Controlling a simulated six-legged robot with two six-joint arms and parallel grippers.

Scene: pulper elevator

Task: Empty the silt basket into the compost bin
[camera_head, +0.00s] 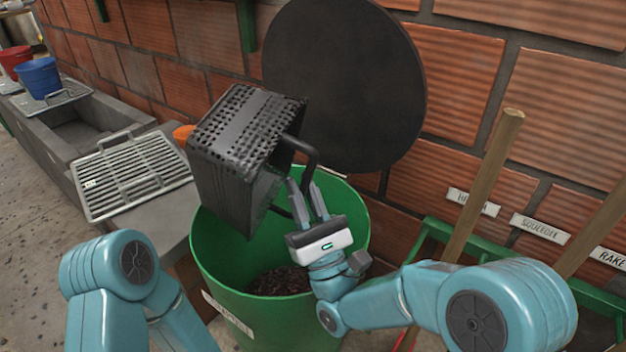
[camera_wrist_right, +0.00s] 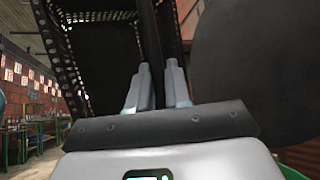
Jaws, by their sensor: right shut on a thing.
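The silt basket (camera_head: 232,160) is a dark perforated box, held tilted over the compost bin. Its perforated side also shows in the right wrist view (camera_wrist_right: 105,62). My right gripper (camera_head: 309,203) is shut on the basket's dark handle, and its fingers show in the right wrist view (camera_wrist_right: 160,85). The green compost bin (camera_head: 214,268) stands open below, with dark material (camera_head: 280,281) at its bottom. Its round dark lid (camera_head: 345,85) is raised against the wall. My left arm is at the lower left, and its gripper is out of view. The basket's inside is mostly hidden.
A metal grate (camera_head: 132,173) lies on the concrete ledge left of the bin. A blue bucket (camera_head: 39,77) and a red bucket (camera_head: 14,60) stand farther left. Wooden tool handles (camera_head: 484,185) rise from a green rack (camera_head: 430,232) on the right. A brick wall is behind.

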